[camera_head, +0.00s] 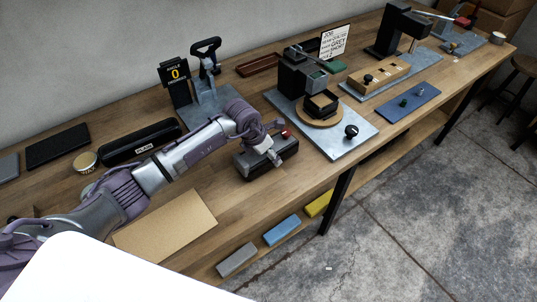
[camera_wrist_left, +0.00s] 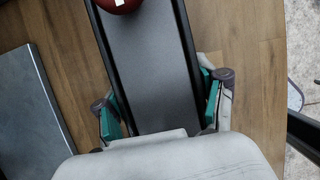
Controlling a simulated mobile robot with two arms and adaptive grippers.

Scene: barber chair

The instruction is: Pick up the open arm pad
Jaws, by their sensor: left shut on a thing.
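The arm pad (camera_head: 250,166) is a long dark piece with a grey upper face and a red knob (camera_head: 287,132) at its far end. It is at the front middle of the bench, and I cannot tell whether it touches the wood. In the left wrist view the pad (camera_wrist_left: 150,70) runs up the picture, and its red knob (camera_wrist_left: 119,4) is cut off at the top edge. My left gripper (camera_head: 272,157) is over the pad. In the wrist view its teal-padded fingers (camera_wrist_left: 163,108) are shut on the pad's two long sides. My right gripper is not in view.
A steel plate (camera_head: 345,148) with a round wooden stand (camera_head: 320,119) lies right of the pad. Behind are a black angle sign (camera_head: 174,78) and a black case (camera_head: 140,143). A tan board (camera_head: 170,230) lies at the front left. Coloured blocks (camera_head: 282,231) sit on the lower shelf.

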